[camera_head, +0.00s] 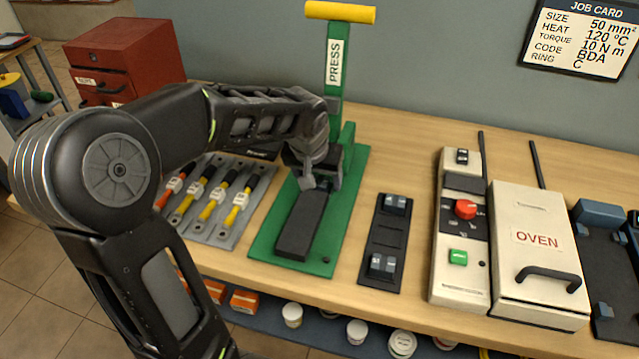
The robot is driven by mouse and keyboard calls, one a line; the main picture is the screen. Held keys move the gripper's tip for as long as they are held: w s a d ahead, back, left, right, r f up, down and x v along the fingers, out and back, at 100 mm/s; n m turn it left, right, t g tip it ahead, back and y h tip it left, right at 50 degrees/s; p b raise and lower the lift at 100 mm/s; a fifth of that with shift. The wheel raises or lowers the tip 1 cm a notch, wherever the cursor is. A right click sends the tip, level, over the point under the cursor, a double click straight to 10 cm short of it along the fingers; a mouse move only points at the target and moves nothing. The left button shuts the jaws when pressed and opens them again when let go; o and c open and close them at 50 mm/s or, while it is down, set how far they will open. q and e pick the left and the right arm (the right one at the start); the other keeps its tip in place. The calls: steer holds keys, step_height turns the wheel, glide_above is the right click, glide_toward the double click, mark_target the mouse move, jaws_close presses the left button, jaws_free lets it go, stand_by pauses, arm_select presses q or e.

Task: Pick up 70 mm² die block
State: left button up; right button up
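My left gripper (322,181) reaches over the green press (333,95) from the left, pointing down at the dark area at the foot of its column. Its grey fingers show there, but whether they are apart or closed on a block is too small and dark to tell. A dark bar (303,225) lies on the press base in front of the fingers. A black die rack (385,236) stands right of the press, with a grey die block (395,204) at its far end and another (382,264) at its near end. Their size marks are not readable. My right gripper is not in view.
A grey tray (215,232) with red- and yellow-handled tools lies left of the press, partly behind my arm. A control box (458,270) and an oven (538,250) stand right of the rack. A job card (580,35) reads 50 mm².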

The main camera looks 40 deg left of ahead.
arm_select(q)
jaws_close()
stand_by(0.5)
